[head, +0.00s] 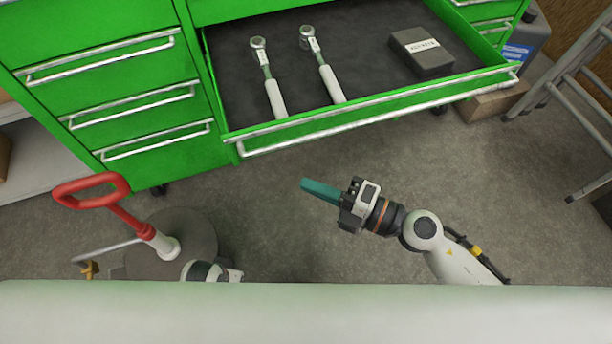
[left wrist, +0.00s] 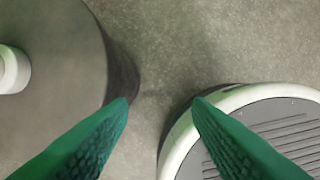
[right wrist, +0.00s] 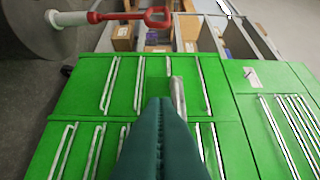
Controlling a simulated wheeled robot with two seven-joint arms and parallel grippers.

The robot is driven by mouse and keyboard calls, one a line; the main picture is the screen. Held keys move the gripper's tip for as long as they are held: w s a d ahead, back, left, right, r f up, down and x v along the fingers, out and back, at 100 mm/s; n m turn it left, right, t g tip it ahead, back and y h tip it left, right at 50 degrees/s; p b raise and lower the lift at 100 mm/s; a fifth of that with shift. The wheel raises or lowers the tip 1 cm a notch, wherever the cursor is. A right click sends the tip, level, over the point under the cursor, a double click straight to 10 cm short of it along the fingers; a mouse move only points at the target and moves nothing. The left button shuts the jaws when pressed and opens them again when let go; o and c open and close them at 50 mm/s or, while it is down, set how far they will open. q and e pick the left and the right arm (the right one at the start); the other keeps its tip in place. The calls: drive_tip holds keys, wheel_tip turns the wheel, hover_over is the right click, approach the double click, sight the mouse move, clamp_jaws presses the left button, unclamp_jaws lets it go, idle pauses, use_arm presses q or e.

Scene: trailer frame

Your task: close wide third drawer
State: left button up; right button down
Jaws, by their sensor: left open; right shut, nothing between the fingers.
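The wide green drawer (head: 365,118) is pulled out of the green cabinet in the head view, with a long silver handle along its front. Two silver wrenches (head: 275,95) (head: 328,75) with white grips and a black box (head: 421,52) lie inside on its dark liner. My right gripper (head: 306,186) is shut and empty, in front of and below the drawer front, apart from it. It also shows in the right wrist view (right wrist: 165,102), pointing at the green cabinet front. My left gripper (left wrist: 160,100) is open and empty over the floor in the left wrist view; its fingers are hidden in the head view.
Closed narrow drawers (head: 135,105) stand left of the open drawer. A red-handled device with a round grey base (head: 190,235) stands on the floor at lower left. A cardboard box (head: 492,102), a blue-labelled container (head: 532,35) and a metal ladder (head: 572,85) are at right. The middle floor is clear.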

approach(253, 147)
drive_tip(key=s+a, duration=0.1)
drive_tip(key=a, duration=0.3)
use_arm(q)
drive_tip(key=shift+f, duration=0.25)
use_arm(e)
drive_tip(key=shift+w+a, duration=0.3)
drive_tip(key=shift+w, duration=0.55)
drive_tip(key=shift+w+a, duration=0.35)
drive_tip(key=shift+w, duration=0.5)
